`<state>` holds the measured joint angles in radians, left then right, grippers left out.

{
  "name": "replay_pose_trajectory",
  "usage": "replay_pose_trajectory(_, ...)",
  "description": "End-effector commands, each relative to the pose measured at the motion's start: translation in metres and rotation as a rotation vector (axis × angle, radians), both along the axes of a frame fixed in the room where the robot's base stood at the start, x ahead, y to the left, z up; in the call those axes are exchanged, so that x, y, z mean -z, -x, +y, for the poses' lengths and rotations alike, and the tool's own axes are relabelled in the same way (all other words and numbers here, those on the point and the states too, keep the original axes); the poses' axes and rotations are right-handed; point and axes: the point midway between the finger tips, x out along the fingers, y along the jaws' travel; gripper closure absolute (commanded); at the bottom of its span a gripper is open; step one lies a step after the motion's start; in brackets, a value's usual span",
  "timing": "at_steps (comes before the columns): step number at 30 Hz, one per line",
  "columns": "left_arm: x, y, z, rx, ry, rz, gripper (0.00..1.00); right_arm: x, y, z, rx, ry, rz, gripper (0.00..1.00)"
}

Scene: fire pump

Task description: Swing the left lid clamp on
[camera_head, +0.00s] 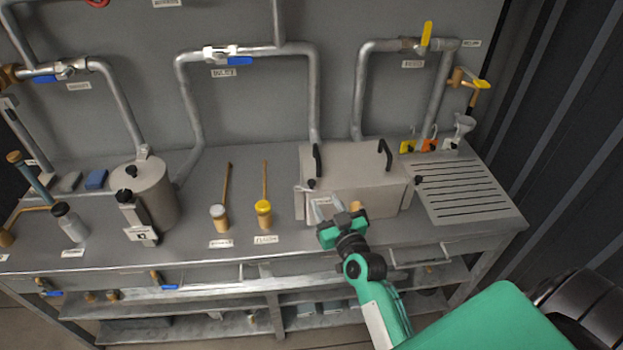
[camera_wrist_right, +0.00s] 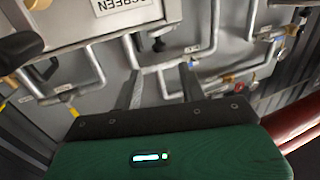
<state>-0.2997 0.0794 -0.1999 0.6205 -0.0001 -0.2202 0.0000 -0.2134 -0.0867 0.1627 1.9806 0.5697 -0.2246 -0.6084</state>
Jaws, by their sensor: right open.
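A grey box with a lid (camera_head: 355,172) stands on the bench, with two black handles on top. The left lid clamp (camera_head: 309,185), with a black knob, is at the box's left edge. A similar clamp (camera_head: 418,180) is at the right edge. My right gripper (camera_head: 328,207) is open and empty, in front of the box's lower left face, below and slightly right of the left clamp. In the right wrist view, the open fingers (camera_wrist_right: 162,88) point toward the black knob (camera_wrist_right: 158,44) beside the inverted SCREEN label, apart from it. My left gripper is out of view.
A slotted drain board (camera_head: 465,190) lies right of the box. Pipes (camera_head: 313,100) rise behind. The bench's front strip is mostly clear.

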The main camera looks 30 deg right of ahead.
Motion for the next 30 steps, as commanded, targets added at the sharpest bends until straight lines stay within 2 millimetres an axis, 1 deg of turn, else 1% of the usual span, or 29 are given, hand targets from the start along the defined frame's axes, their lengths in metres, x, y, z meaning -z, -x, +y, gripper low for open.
replay_pose_trajectory(1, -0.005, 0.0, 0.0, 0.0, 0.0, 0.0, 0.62, -0.003, -0.01, -0.001, 0.0, -0.002, -0.001, 0.59)
replay_pose_trajectory(9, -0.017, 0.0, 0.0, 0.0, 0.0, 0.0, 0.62, -0.003, -0.057, -0.003, 0.0, -0.001, -0.001, 0.59)
replay_pose_trajectory(15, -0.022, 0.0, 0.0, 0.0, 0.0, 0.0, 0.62, -0.001, -0.085, -0.005, -0.001, 0.0, 0.001, 0.59)
replay_pose_trajectory(21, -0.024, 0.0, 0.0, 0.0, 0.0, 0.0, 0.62, 0.0, -0.097, -0.006, 0.0, 0.0, 0.001, 0.59)
replay_pose_trajectory(30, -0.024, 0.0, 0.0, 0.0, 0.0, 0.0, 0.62, 0.0, -0.099, -0.006, 0.0, 0.0, 0.0, 0.59)
